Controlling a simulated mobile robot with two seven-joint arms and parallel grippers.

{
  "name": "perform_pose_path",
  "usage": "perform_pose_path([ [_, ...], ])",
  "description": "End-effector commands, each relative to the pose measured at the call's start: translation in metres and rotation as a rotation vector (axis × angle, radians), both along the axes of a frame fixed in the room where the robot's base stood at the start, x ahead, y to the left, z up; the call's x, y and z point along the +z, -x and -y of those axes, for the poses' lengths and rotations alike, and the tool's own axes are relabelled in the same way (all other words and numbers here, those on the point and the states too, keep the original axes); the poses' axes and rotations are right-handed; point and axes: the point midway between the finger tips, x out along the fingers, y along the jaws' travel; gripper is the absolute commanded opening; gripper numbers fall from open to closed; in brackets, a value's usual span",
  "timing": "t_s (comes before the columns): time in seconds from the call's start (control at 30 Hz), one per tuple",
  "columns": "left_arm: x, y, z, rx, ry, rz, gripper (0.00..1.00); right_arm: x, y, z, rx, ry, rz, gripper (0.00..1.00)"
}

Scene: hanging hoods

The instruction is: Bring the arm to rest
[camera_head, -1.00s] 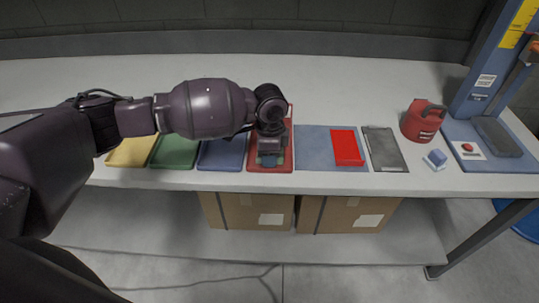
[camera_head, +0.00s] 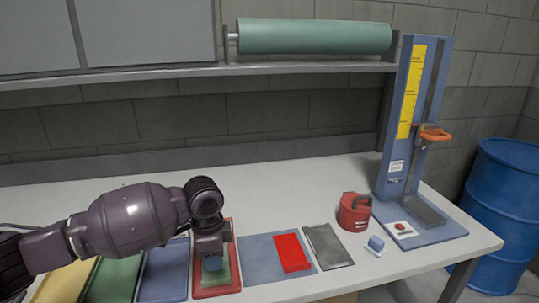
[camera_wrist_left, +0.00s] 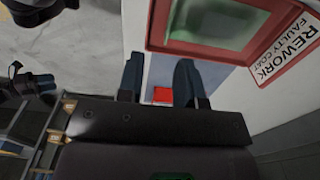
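My left gripper (camera_head: 212,264) is over the red tray (camera_head: 231,288) in the head view, its blue fingers pointing down. A green area (camera_head: 221,277) shows inside the tray, partly hidden by the fingers. In the left wrist view the two dark blue fingers (camera_wrist_left: 158,80) stand apart with nothing held between them. The red tray's rim (camera_wrist_left: 200,52) crosses the top there, and a sign (camera_wrist_left: 285,45) beside it reads "REWORK FAULTY COAT".
Blue (camera_head: 165,273), green (camera_head: 113,281) and yellow trays lie left. A red slab (camera_head: 291,252) lies on a blue-grey mat (camera_head: 258,266), beside a grey plate (camera_head: 328,246). A red canister (camera_head: 354,213), small blue block (camera_head: 376,243) and blue stand (camera_head: 402,130) are right. A shelf (camera_head: 150,77) spans above.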

Motion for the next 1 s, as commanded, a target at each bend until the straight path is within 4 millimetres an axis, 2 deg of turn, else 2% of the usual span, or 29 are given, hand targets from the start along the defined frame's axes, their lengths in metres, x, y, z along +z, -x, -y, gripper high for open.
perform_pose_path([
  [0.03,-0.013,0.011,0.007,-0.004,0.019,-0.007,0.33,0.001,-0.002,0.000,0.002,0.000,0.004,0.43],
  [0.2,-0.048,0.048,0.028,0.012,0.090,0.003,0.33,0.003,-0.004,-0.001,0.003,0.001,0.010,0.43],
  [0.5,-0.086,0.109,0.051,0.132,0.226,0.044,0.33,0.000,-0.001,0.000,0.001,0.001,0.000,0.43],
  [0.77,-0.102,0.155,0.047,0.327,0.316,0.089,0.33,-0.006,0.007,0.001,-0.004,0.001,-0.018,0.43],
  [1.0,-0.111,0.195,0.021,0.569,0.349,0.137,0.33,-0.005,0.007,0.001,-0.004,0.001,-0.017,0.43],
])
